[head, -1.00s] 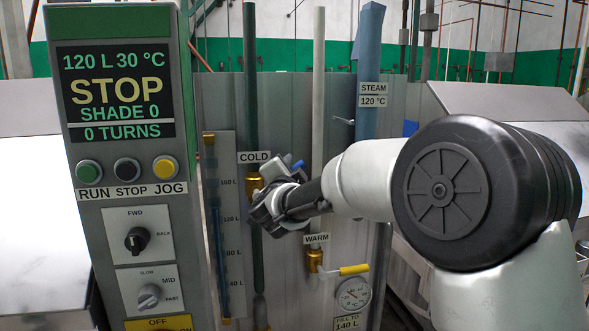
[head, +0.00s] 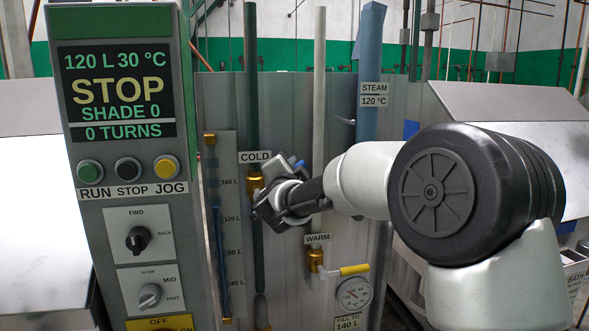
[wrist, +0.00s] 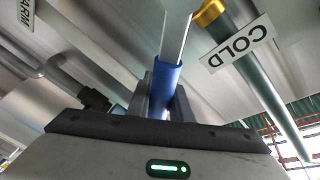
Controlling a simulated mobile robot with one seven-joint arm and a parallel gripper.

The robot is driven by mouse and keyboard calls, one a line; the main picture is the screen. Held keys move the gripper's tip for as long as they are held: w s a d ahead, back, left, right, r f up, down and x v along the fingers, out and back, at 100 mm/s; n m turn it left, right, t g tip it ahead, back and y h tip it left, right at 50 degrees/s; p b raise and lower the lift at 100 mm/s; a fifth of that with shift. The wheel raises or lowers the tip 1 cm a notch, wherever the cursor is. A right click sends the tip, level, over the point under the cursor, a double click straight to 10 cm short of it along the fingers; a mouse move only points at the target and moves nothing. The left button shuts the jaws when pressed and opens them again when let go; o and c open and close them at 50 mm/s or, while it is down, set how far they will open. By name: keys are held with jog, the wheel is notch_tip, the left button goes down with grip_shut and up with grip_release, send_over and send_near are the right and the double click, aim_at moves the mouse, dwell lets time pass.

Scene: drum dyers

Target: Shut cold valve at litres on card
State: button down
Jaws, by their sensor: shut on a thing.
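The cold valve is a brass body (head: 256,183) on the dark green pipe, under the COLD sign (head: 255,157). Its blue lever handle (head: 297,163) shows just above my gripper (head: 268,207). In the wrist view the blue sleeve (wrist: 166,85) and flat metal lever run up from between my fingers (wrist: 162,103), near the brass fitting (wrist: 209,13). My gripper is shut on the blue handle and hides part of the valve. The card (head: 348,322) reads FILL TO 140 L. The display (head: 116,95) reads 120 L, 30 °C, STOP.
The level scale (head: 231,240) and its tube stand left of the cold pipe. The warm valve's yellow handle (head: 354,269) points right, below my gripper. A round dial (head: 354,293) sits beneath it. The control panel (head: 130,200) stands close on the left.

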notch_tip(320, 180, down, 7)
jog(key=d+m+g+y+b, duration=0.1)
jog(key=m+g+b, duration=0.1)
jog(key=m+b, duration=0.2)
jog(key=shift+w+d+r+m, duration=0.2)
jog(key=shift+m, duration=0.7)
jog(key=shift+f, duration=0.1)
jog(key=c, duration=1.6)
grip_release()
jog(key=s+r, duration=0.1)
jog(key=s, duration=0.4)
jog(key=s+r+p, duration=0.1)
jog(key=s, duration=0.5)
jog(key=s+r, duration=0.1)
jog(key=s, duration=0.5)
jog(key=shift+r, duration=0.25)
jog(key=shift+s, duration=0.1)
